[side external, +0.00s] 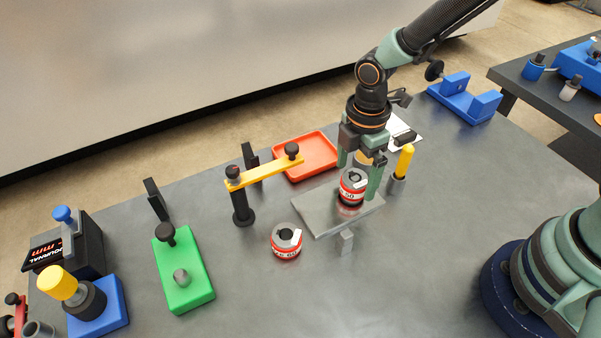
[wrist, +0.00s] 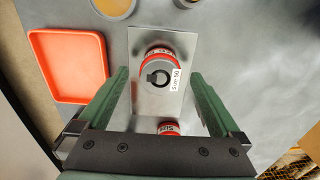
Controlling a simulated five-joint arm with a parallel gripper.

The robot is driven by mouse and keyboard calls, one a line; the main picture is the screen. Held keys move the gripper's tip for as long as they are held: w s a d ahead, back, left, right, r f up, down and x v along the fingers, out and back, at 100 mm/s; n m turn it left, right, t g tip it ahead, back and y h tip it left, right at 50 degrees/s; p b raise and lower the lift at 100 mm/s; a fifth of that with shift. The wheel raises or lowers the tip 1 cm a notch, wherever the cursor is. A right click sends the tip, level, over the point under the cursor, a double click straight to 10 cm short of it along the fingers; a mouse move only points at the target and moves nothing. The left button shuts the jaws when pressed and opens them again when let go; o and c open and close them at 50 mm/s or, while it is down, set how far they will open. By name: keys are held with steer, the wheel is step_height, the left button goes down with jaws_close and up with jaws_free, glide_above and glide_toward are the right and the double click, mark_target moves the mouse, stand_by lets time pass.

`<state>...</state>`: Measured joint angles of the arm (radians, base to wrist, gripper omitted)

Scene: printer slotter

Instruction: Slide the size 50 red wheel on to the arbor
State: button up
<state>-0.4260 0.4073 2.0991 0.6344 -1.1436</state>
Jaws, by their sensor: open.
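The size 50 red wheel (side external: 352,187) sits on a grey plate (side external: 318,213), its bore facing up. It also shows in the wrist view (wrist: 158,72) with its white label. My gripper (side external: 357,176) is open above the plate, with one finger on each side of this wheel. In the wrist view, gaps show between the wheel and both fingers. A second red wheel (side external: 286,241) lies on the table left of the plate; my gripper partly hides it in the wrist view (wrist: 168,128). A green block with a short grey stub (side external: 181,277) stands further left; I cannot tell whether this is the arbor.
A yellow bar (side external: 264,173) on a black post stands left of the plate. A red-orange tray (side external: 306,157) lies behind it. A yellow-handled tool in a grey holder (side external: 397,185) stands close right of my gripper.

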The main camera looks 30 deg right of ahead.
step_height(320, 180, up, 9)
steer(key=s+d+r+m+t, duration=0.2)
steer(key=d+r+m, duration=0.3)
steer(key=d+m, duration=0.2)
steer(key=s+d+r+m+t, duration=0.2)
steer(key=d+r+m, duration=0.4)
steer(key=m, duration=0.5)
steer(key=shift+s+d+t, duration=0.25)
steer(key=shift+d+t, duration=0.55)
steer(key=shift+d, duration=0.2)
steer(key=shift+r, duration=0.1)
